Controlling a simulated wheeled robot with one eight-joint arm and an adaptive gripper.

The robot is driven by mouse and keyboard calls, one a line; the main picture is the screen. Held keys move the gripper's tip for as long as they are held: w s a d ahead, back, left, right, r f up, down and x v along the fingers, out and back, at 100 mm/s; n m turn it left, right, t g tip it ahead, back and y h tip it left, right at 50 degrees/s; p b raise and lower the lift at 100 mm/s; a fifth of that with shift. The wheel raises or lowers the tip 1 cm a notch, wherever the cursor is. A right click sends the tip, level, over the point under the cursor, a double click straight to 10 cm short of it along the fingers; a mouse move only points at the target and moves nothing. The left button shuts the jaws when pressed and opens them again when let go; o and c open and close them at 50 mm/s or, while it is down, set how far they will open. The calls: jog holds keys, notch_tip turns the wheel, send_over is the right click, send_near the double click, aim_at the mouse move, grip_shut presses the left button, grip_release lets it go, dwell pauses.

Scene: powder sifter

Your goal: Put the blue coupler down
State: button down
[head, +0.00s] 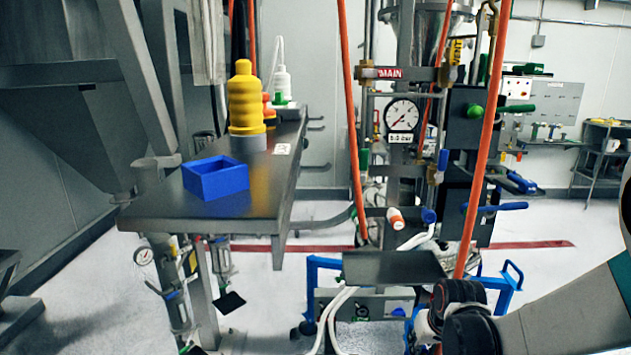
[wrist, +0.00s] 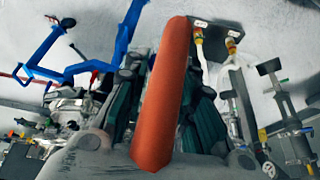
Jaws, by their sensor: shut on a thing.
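My gripper (wrist: 163,75) is shut. In the wrist view its dark green and black fingers lie on either side of a thick orange hose (wrist: 163,100). The hose covers the space between the fingers, so the blue coupler held there is hidden. In the head view my arm comes in at the lower right, and its dark end is low beside an orange hose (head: 480,150). The fingers and their grip cannot be made out there. A blue fitting (head: 428,215) sits on the pipework beside an orange and white fitting (head: 395,218).
A dark bench (head: 265,205) at left carries an open, empty-looking blue bin (head: 217,180) and a yellow ribbed bottle (head: 245,100). A pressure gauge (head: 401,115) stands on the pipe column. A blue-framed cart (head: 318,275) is low ahead. Orange hoses hang across the view.

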jog(key=s+a+f+b, duration=0.1)
jog(key=a+f+b, duration=0.1)
jog(key=f+b, duration=0.3)
jog(key=s+a+f+b, duration=0.1)
jog(key=a+f+b, duration=0.2)
jog(key=f, duration=0.8)
jog(key=shift+f+b, duration=0.35)
jog(key=shift+b, duration=0.8)
jog(key=shift+s+r, duration=0.15)
jog(key=s+r+t, duration=0.2)
jog(key=s+r, duration=1.5)
jog(key=r, duration=0.4)
jog(key=shift+s+t, duration=0.2)
jog(key=shift+t, duration=0.1)
jog(key=shift+f, duration=0.1)
dwell(2.6)
